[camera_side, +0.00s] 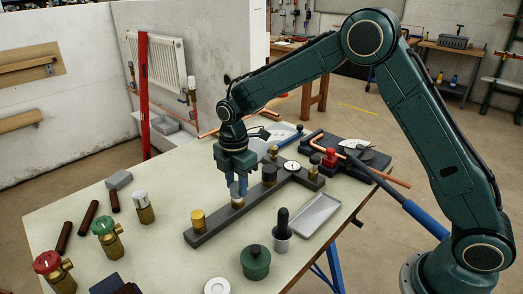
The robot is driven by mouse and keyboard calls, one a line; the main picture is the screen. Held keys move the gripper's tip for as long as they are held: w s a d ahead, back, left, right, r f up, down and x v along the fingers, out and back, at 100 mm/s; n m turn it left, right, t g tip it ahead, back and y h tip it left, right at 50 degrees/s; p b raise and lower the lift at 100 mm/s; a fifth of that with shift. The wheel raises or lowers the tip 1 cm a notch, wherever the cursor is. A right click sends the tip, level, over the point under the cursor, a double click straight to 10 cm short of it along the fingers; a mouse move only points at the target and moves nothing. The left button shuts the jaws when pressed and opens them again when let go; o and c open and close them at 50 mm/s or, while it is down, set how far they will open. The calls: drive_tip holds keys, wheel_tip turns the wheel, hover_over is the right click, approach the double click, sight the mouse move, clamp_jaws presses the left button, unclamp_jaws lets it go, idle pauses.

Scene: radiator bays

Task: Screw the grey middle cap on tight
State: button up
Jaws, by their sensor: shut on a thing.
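A dark bar (218,228) lies on the table and bears a row of fittings. The grey middle cap (235,190) is on the bar between a brass-yellow cap (198,218) and a dark brown cap (269,174). My gripper (238,190) points down over the bar, with its blue fingers shut on the grey cap. The fingers hide part of the cap. I cannot tell how tightly the cap sits on its seat.
A round gauge (292,167) stands on the bar's far part. A grey tray (315,214), a black-topped dropper-like item (282,225) and a green lidded pot (255,262) lie to the right. Valves with red (47,262) and green (103,226) handwheels stand at left.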

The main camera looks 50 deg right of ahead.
drive_tip(key=o, duration=1.1)
drive_tip(key=shift+c, duration=0.2)
drive_tip(key=shift+r, duration=0.1)
wheel_tip(320, 180, up, 14)
drive_tip(key=shift+f, duration=0.2)
drive_tip(key=shift+c, duration=0.4)
drive_tip(key=shift+f, duration=0.1)
drive_tip(key=shift+c, duration=0.5)
drive_tip(key=shift+f, duration=2.45)
drive_tip(key=shift+f, duration=0.2)
drive_tip(key=shift+f, duration=2.3)
